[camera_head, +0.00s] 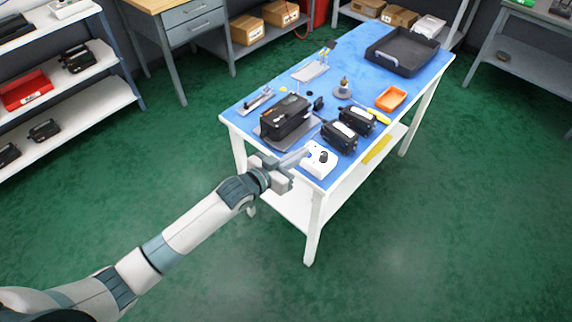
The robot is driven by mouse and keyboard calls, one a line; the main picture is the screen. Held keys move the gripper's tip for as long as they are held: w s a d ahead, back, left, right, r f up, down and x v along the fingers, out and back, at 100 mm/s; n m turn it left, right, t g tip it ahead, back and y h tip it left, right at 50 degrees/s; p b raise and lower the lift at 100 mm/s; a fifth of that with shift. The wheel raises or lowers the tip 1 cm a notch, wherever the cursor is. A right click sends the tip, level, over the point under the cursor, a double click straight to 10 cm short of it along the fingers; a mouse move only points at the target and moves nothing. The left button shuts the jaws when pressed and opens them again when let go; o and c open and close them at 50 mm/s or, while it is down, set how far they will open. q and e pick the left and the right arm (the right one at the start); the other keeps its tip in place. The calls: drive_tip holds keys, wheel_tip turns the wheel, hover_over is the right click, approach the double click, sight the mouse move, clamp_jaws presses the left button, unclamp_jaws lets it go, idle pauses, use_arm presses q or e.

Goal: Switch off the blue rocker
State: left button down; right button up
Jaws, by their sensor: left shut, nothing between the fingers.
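A small white box (321,164) with a dark round part on its top sits at the near corner of the blue-topped table (355,75). I cannot make out a blue rocker in this view; it may be too small or hidden by my gripper. My left gripper (304,154) comes in from the left over the table's near edge. It is shut and empty, with its fingertips right beside the white box's left side. I cannot tell whether they touch it. My right gripper is not in view.
A black device (286,118) on a grey plate stands just behind my gripper. Two black units (339,137) and (357,120) stand behind the white box. An orange tray (391,99) and a large black tray (402,52) lie farther back. The green floor in front is clear.

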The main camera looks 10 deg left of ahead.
use_arm(q)
drive_tip(key=shift+b+v, duration=0.7)
drive_tip(key=shift+v, duration=2.2)
drive_tip(key=shift+s+d, duration=0.1)
drive_tip(key=shift+s, duration=0.05)
drive_tip(key=s+a+f+n+g+y+b, duration=0.15)
drive_tip(key=a+f, duration=0.25)
drive_tip(key=f, duration=0.6)
drive_tip(key=s+a+f+y, duration=0.1)
drive_tip(key=a+f+y, duration=0.15)
drive_tip(key=f, duration=0.65)
drive_tip(key=s+a+f+n+g+y, duration=0.15)
drive_tip(key=a+f, duration=0.35)
drive_tip(key=f, duration=0.5)
drive_tip(key=s+a+f+g+y, duration=0.15)
drive_tip(key=s+a+f, duration=0.25)
drive_tip(key=s+f, duration=0.65)
drive_tip(key=s+a+f+n+g+y+b, duration=0.1)
drive_tip(key=s+a+f+g+b, duration=0.15)
drive_tip(key=s+f, duration=1.2)
drive_tip(key=s+f+g, duration=0.2)
drive_tip(key=s+f, duration=0.1)
drive_tip(key=s, duration=0.9)
drive_tip(key=s+a+f+g+y, duration=0.1)
drive_tip(key=s+f, duration=0.3)
drive_tip(key=s, duration=0.8)
drive_tip(key=shift+s+f+g, duration=0.25)
drive_tip(key=shift+s+g, duration=0.05)
drive_tip(key=shift+g, duration=0.3)
